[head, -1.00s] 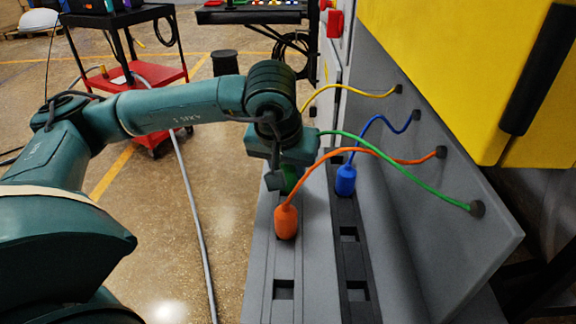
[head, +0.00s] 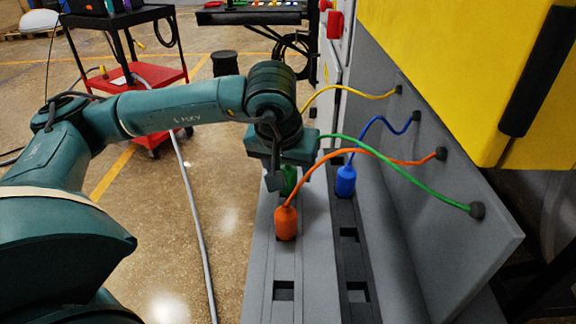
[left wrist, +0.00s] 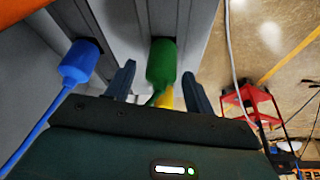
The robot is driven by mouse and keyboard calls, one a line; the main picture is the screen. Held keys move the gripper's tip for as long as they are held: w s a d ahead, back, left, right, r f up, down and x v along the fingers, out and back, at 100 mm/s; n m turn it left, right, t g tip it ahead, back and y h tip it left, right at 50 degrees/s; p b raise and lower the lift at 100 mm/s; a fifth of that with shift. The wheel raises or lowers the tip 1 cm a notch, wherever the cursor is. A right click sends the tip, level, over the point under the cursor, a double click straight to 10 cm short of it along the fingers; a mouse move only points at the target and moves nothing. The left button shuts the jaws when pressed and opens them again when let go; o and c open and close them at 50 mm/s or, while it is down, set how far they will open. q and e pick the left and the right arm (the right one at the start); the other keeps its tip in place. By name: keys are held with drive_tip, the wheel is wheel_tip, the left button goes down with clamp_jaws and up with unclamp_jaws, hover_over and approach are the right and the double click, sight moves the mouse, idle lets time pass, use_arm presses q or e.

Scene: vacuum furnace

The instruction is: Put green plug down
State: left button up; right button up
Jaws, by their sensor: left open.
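The green plug (head: 289,181) stands on the grey socket rail, just behind the orange plug (head: 285,222) in the head view. My left gripper (head: 281,183) is over it and partly hides it. In the left wrist view the green plug (left wrist: 162,62) sits between the two spread fingers of my left gripper (left wrist: 159,72), with a visible gap on each side. Its base meets the grey rail; whether it is fully seated cannot be told. The green cable (head: 400,174) runs to the sloped grey panel. My right gripper is not in view.
The blue plug (head: 345,181) stands on the darker rail to the right. The orange cable (head: 385,157) arches close to my left gripper. Empty square sockets (head: 284,290) lie in front. A yellow cabinet (head: 440,70) overhangs at right. A red cart (head: 148,75) stands back left.

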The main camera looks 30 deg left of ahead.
use_arm(q)
drive_tip(key=v, duration=1.2)
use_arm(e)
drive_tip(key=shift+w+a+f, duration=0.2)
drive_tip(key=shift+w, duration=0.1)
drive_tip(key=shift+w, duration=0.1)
use_arm(q)
drive_tip(key=shift+s, duration=0.1)
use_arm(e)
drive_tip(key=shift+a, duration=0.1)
